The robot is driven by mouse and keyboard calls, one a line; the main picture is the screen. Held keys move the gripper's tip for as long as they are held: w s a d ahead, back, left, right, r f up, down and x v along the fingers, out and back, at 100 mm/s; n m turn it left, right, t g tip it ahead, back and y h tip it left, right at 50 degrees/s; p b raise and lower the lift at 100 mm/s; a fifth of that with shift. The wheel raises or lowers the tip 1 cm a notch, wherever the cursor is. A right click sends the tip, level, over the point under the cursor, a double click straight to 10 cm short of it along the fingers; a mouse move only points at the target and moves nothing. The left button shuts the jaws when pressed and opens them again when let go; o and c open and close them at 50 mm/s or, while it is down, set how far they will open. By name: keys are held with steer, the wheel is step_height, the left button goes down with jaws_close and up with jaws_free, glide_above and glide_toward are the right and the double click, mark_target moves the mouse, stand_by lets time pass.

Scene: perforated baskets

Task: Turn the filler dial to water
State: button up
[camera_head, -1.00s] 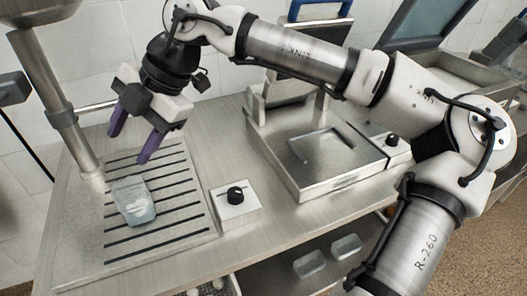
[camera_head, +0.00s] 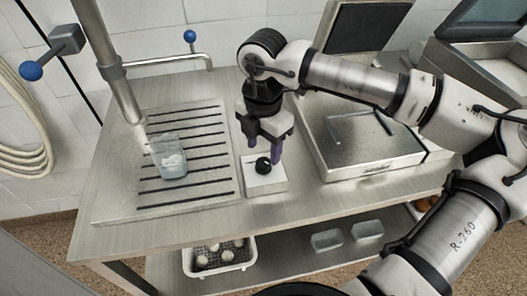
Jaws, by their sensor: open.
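The dial (camera_head: 263,166) is a round black knob on top of a small white box (camera_head: 267,184), which stands on the steel bench right of the slatted drain tray. My gripper (camera_head: 264,156) points down with its purple fingers apart, right above and around the knob's far side. I cannot tell whether the fingers touch the knob. A clear container (camera_head: 170,168) with pale contents stands on the drain tray (camera_head: 205,193), below the metal column (camera_head: 119,88). Any marks on the box around the dial are too small to read.
A steel appliance (camera_head: 375,158) stands just right of the dial box, under my arm. A bent pipe with a blue knob (camera_head: 190,36) is behind. A white perforated basket (camera_head: 218,258) and clear tubs (camera_head: 327,240) sit on the lower shelf. The bench front is clear.

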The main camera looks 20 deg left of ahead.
mark_target(264, 161)
steer(key=shift+f, duration=1.9)
steer(key=c, duration=1)
steer(key=shift+o, duration=0.2)
